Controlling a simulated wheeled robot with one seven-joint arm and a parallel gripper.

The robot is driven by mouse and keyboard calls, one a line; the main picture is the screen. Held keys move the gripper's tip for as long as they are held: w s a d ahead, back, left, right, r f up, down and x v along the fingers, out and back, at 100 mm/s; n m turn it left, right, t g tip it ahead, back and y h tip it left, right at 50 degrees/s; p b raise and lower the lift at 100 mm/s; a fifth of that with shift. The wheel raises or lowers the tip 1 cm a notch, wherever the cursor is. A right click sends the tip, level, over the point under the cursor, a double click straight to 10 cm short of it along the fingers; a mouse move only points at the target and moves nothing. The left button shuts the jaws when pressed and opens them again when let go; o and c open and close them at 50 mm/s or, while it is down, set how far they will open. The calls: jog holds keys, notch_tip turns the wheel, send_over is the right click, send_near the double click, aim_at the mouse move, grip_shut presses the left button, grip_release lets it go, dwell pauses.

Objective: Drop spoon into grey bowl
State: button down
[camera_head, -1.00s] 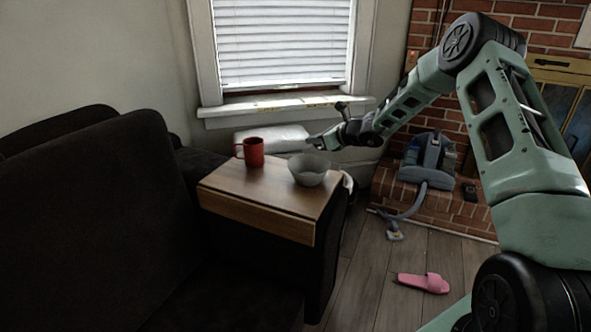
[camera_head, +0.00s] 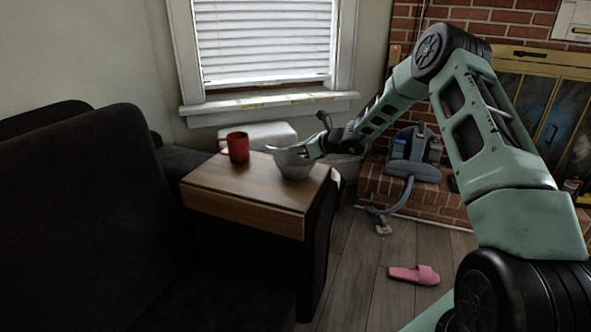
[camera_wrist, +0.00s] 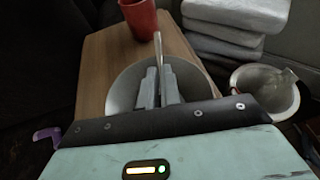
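The grey bowl (camera_head: 295,168) stands upright on the wooden tabletop (camera_head: 225,182) near its right end. In the wrist view the bowl (camera_wrist: 124,88) lies below and around my fingers. My gripper (camera_head: 300,149) is over the bowl, coming from the right. In the wrist view the two fingers of my gripper (camera_wrist: 159,82) are close together, with the spoon (camera_wrist: 158,46) between them. The spoon's handle points away toward the bowl's far rim; the rest is hidden by the fingers.
A red mug (camera_head: 238,147) stands on the tabletop left of the bowl. A dark sofa (camera_head: 90,210) is at the left. A white container (camera_wrist: 265,84) and stacked pale cushions (camera_wrist: 235,18) lie beyond the tabletop. A pink slipper (camera_head: 413,275) is on the floor.

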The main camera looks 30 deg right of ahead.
jog(key=c, duration=1.5)
grip_release()
jog(key=shift+c, duration=0.2)
jog(key=shift+s, duration=0.1)
jog(key=p+v, duration=0.2)
jog(key=v, duration=1.5)
jog(key=shift+r, duration=0.15)
jog(key=shift+d, duration=0.1)
